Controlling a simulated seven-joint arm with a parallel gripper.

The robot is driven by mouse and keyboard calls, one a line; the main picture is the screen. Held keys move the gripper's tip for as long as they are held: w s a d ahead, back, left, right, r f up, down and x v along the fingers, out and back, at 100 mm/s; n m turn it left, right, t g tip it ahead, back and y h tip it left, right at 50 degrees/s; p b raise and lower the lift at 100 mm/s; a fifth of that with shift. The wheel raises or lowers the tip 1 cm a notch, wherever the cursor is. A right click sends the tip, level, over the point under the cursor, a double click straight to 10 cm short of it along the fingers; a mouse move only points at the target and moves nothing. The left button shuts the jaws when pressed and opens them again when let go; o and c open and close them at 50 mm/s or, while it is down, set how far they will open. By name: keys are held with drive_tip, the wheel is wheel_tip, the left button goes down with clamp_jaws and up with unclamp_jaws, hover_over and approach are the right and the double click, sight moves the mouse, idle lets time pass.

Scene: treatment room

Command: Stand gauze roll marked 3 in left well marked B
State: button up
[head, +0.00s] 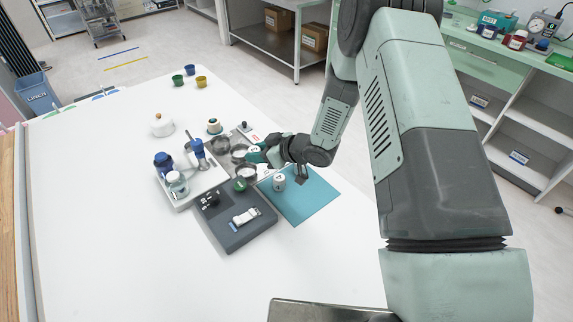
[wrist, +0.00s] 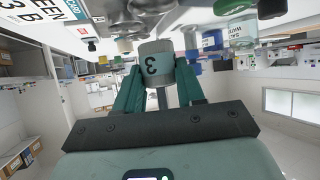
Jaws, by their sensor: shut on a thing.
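In the head view my gripper (head: 263,154) holds the roll (head: 254,149) over or beside the right side of the metal wells; the exact height and gap cannot be told. Round metal wells (head: 220,146) sit in a cluster left of my gripper. Their letters are too small to read, so I cannot tell which is B. A second white roll (head: 279,183) stands on the teal mat (head: 308,200).
A light tray (head: 184,201) with blue-capped bottles (head: 176,182) stands left of the wells. A dark grey tray (head: 236,232) lies in front of them. A white pot (head: 161,125) and small coloured cups (head: 190,70) stand farther back. The table's left and front areas are clear.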

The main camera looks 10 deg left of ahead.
drive_tip(key=shift+w+a+f, duration=0.25)
drive_tip(key=shift+a+f, duration=0.4)
drive_tip(key=shift+f, duration=0.35)
drive_tip(key=shift+w+a+f, duration=0.2)
drive_tip(key=shift+a+f, duration=0.4)
drive_tip(key=shift+f, duration=0.35)
drive_tip(key=shift+w+a+f, duration=0.25)
drive_tip(key=shift+a+f, duration=0.4)
drive_tip(key=shift+f, duration=0.35)
drive_tip(key=shift+f, duration=0.6)
drive_tip(key=o, duration=0.7)
drive_tip(key=shift+o, duration=0.2)
drive_tip(key=shift+v, duration=5.5)
